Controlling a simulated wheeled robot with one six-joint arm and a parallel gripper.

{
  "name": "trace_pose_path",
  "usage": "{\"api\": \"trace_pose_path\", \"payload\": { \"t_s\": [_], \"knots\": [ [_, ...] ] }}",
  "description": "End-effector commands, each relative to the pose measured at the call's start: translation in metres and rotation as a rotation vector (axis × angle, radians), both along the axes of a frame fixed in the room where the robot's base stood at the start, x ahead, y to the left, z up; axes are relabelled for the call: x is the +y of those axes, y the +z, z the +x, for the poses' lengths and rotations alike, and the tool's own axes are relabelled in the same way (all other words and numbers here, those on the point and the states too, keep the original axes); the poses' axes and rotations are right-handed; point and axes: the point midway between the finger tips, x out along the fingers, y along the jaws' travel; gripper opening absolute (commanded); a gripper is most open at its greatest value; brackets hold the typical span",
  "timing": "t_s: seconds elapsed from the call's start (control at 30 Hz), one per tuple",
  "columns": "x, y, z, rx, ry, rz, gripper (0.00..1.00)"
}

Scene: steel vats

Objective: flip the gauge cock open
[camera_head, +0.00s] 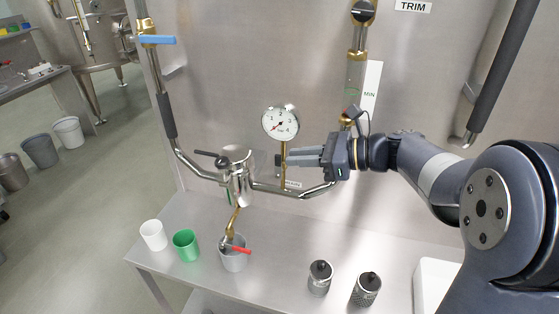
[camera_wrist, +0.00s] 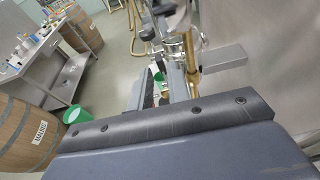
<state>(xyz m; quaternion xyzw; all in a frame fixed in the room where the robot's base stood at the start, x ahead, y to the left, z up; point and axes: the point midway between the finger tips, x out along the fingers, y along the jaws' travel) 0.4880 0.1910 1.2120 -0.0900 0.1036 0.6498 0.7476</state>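The round white pressure gauge (camera_head: 281,124) stands on a thin brass stem (camera_head: 285,176) in front of the steel vat wall. The gauge cock on this stem is largely hidden by my fingers in the head view, so I cannot tell its handle position. My gripper (camera_head: 284,160) reaches in from the right, level with the stem just below the gauge. In the wrist view my gripper (camera_wrist: 161,78) shows its two fingers apart with a gap between them. Brass fittings (camera_wrist: 191,52) are just beyond the right finger. I cannot tell whether the fingers touch the cock.
A steel pot-like vessel (camera_head: 236,170) with a black handle is left of the stem. Below on the bench are a white cup (camera_head: 153,235), a green cup (camera_head: 186,245), a grey cup (camera_head: 233,259) and two dark-topped canisters (camera_head: 320,278). A brass sight-glass fitting (camera_head: 355,75) stands above my gripper.

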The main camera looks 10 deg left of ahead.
Motion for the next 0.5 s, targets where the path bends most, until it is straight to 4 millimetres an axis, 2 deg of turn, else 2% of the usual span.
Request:
{"api": "trace_pose_path", "payload": {
  "t_s": [0.03, 0.2, 0.5],
  "knots": [
    [-0.009, 0.001, -0.001, -0.003, -0.002, -0.001, 0.17],
    [-0.027, 0.007, -0.003, -0.001, -0.002, 0.000, 0.17],
    [-0.033, 0.009, -0.005, 0.000, 0.001, -0.001, 0.17]
  ]
}}
